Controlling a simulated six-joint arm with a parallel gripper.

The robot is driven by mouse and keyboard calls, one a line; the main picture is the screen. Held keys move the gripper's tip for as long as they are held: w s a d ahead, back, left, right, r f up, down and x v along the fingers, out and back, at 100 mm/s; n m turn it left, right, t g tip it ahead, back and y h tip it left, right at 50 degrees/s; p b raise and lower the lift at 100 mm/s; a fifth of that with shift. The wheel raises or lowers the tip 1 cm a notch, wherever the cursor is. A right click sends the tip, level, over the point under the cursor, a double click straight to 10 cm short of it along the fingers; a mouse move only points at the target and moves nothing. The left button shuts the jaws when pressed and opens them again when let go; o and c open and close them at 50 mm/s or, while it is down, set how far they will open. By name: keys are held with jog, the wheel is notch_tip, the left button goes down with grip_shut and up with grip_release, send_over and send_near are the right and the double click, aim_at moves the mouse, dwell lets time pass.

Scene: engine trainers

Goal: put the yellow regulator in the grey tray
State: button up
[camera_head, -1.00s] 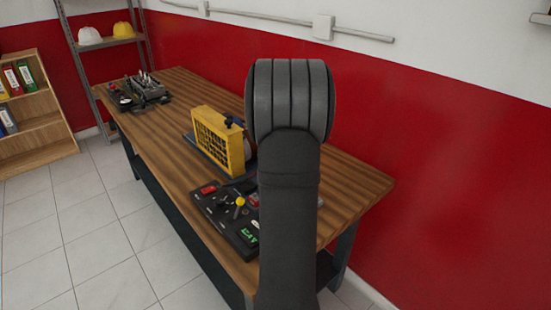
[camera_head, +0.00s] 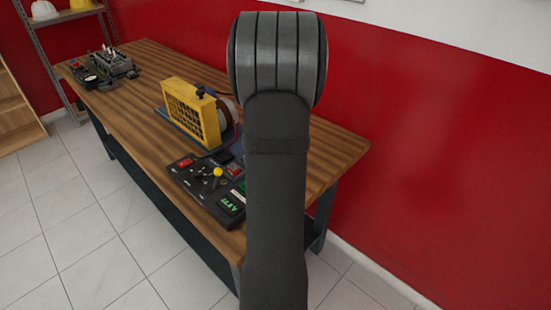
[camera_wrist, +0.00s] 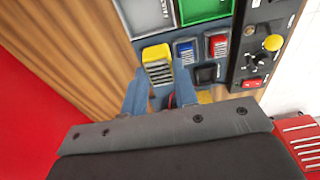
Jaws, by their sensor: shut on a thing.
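In the wrist view the yellow regulator (camera_wrist: 156,53), a small block with a yellow top and a grey ribbed side, is between the two blue-grey fingers of my gripper (camera_wrist: 159,77). My gripper is shut on it. It looks larger than the similar blocks beside it; whether it is clear of the surface below I cannot tell. The grey tray (camera_wrist: 148,16), with lettering inside, lies just beyond it at the top edge, partly cut off. In the head view my arm hides the gripper, the regulator and the tray.
Beside the regulator sit a blue-topped block (camera_wrist: 185,50), a red-topped block (camera_wrist: 218,46) and a dark block (camera_wrist: 206,74). A green tray (camera_wrist: 204,9) adjoins the grey one. A control panel with a yellow knob (camera_wrist: 272,43) stands right. A yellow-framed engine unit (camera_head: 190,112) stands farther along the bench.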

jog(key=s+d+f, duration=0.3)
jog(key=s+d, duration=0.4)
jog(key=d, duration=0.5)
jog(key=w+a+f, duration=0.2)
jog(key=a, duration=0.1)
jog(key=w+a+f, duration=0.2)
jog(key=a, duration=0.1)
jog(key=w+a+f, duration=0.2)
jog(key=a, duration=0.1)
jog(key=shift+w+a+f, duration=0.1)
jog(key=shift+w+f, duration=0.15)
jog(key=shift+f, duration=2.05)
jog(key=shift+f, duration=0.1)
jog(key=shift+f, duration=0.1)
jog(key=o, duration=1)
